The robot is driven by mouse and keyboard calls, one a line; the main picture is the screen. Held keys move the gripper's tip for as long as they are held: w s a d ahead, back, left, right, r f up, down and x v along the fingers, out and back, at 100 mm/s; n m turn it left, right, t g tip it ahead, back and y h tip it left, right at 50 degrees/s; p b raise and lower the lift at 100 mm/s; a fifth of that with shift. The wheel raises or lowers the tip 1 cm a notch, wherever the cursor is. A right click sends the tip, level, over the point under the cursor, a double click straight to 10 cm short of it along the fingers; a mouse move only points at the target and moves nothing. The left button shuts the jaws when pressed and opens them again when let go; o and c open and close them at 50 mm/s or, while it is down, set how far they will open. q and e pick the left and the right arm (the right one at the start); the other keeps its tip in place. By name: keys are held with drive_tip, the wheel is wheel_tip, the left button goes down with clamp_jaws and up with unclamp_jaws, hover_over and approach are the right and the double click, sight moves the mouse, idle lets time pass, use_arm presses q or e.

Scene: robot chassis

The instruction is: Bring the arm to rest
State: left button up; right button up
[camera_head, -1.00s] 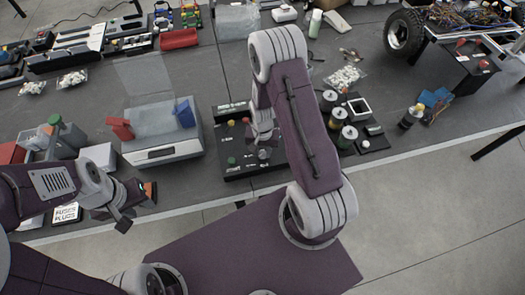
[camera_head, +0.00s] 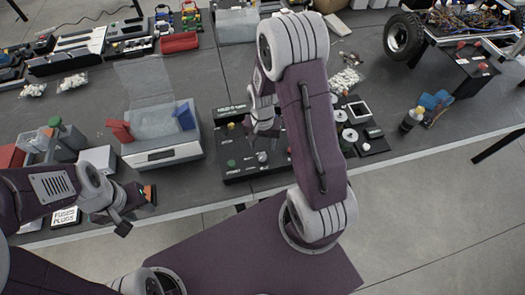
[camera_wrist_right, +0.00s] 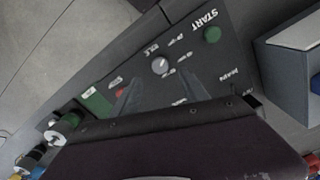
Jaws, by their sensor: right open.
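My right gripper (camera_head: 264,132) hangs over the black control panel (camera_head: 240,172) in the head view, apart from it as far as I can tell. In the right wrist view, its two fingers (camera_wrist_right: 158,94) are spread and empty above the panel (camera_wrist_right: 180,45). A green START button (camera_wrist_right: 212,34), a knob (camera_wrist_right: 160,66) and a red button (camera_wrist_right: 119,89) show there. My left gripper (camera_head: 126,218) is at the lower left, by the table's front edge; its finger gap is unclear. I see nothing held in it.
A grey box with a clear raised lid (camera_head: 163,148) stands left of the panel. A white fuses-and-plugs card (camera_head: 66,216) lies near the left gripper. Spools and a small black device (camera_head: 371,142) are on the right, partly behind my right arm.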

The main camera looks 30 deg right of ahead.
drive_tip(key=shift+r, duration=0.9)
